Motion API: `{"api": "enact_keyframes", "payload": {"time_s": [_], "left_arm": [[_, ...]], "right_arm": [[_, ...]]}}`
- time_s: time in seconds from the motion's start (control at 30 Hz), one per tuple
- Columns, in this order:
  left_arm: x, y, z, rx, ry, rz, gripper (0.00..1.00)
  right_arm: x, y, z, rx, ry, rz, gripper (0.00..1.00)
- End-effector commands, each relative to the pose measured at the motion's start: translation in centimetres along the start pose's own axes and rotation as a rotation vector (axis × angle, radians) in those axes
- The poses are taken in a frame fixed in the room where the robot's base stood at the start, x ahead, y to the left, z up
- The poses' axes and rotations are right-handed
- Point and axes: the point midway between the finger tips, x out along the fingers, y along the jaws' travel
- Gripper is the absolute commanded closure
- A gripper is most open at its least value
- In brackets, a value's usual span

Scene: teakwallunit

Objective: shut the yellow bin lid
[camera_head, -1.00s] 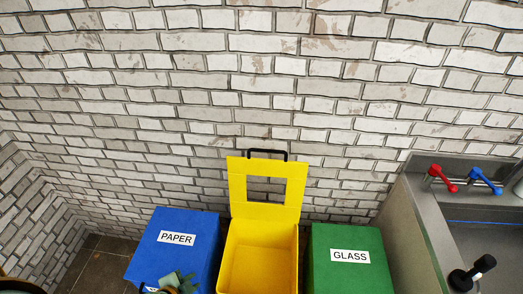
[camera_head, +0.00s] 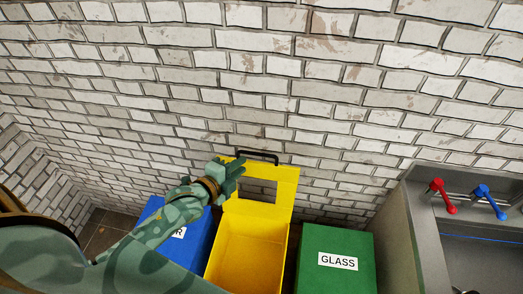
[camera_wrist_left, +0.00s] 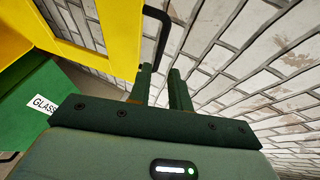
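The yellow bin (camera_head: 243,254) stands open between the blue and green bins. Its yellow lid (camera_head: 281,189) stands raised at the back, near the wall, with a rectangular hole and a black handle (camera_head: 258,157) on its top edge. My left gripper (camera_head: 236,167) is at the lid's upper left corner, overlapping it in the head view. In the left wrist view, its two fingers (camera_wrist_left: 160,70) are apart with nothing between them. There the lid (camera_wrist_left: 118,38) and handle (camera_wrist_left: 163,18) are just beyond the left finger; contact cannot be told. My right gripper is not in view.
The blue bin (camera_head: 199,246), labelled paper, is partly hidden behind my left arm. The green glass bin (camera_head: 335,242) stands close on the right. A brick wall (camera_head: 330,90) is behind. A sink unit with red (camera_head: 440,194) and blue taps (camera_head: 490,200) stands at the right.

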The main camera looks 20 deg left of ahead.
Motion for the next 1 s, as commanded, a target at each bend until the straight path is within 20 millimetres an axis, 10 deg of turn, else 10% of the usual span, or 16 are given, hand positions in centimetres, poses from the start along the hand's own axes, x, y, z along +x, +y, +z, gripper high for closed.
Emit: {"api": "enact_keyframes", "payload": {"time_s": [0.4,0.87,1.0], "left_arm": [[9.4,0.1,0.0,-0.003,0.001,0.0,0.8],[10.8,0.0,0.0,-0.002,0.001,0.0,0.8],[10.8,0.0,0.0,-0.002,0.001,0.0,1.0]], "right_arm": [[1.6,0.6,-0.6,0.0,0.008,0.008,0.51],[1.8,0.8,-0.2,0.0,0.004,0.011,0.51],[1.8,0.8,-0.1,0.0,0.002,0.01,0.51]]}}
